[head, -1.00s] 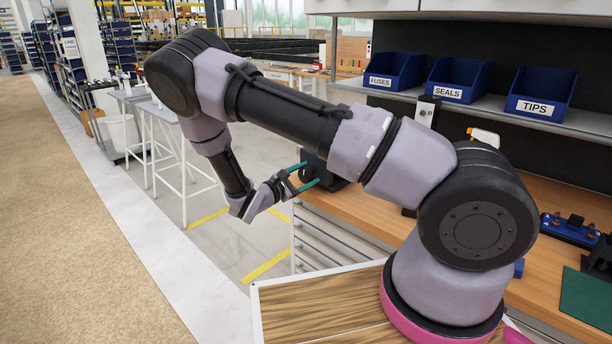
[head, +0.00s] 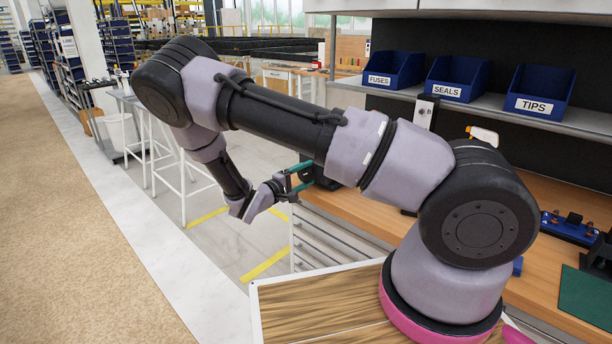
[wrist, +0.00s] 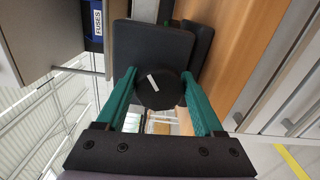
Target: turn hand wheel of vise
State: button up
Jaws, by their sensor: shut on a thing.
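The vise (wrist: 150,50) is a dark block at the near left end of the wooden bench. Its hand wheel (wrist: 160,92) is a round black knob with a white mark, facing the wrist camera. My gripper (wrist: 160,82) has teal fingers, one on each side of the hand wheel, and is shut on it. In the head view my gripper (head: 302,178) reaches the vise (head: 322,175) from the left. My own arm hides much of the vise there, and the wheel is hard to make out.
The wooden bench (head: 365,213) has drawers below. Blue bins (head: 393,72) labelled fuses, seals and tips stand on the shelf above. A white spray-type bottle top (head: 483,135) and a blue fixture (head: 570,228) are farther right. Open floor lies left of the bench.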

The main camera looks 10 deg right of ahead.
jog(key=shift+s+a+f+m, duration=0.1)
jog(key=shift+a+f+m, duration=0.05)
jog(key=shift+m, duration=0.25)
jog(key=o, duration=1.3)
jog(key=shift+a, duration=0.1)
jog(key=shift+o, duration=0.2)
jog(key=v, duration=1)
jog(key=shift+s+a, duration=0.25)
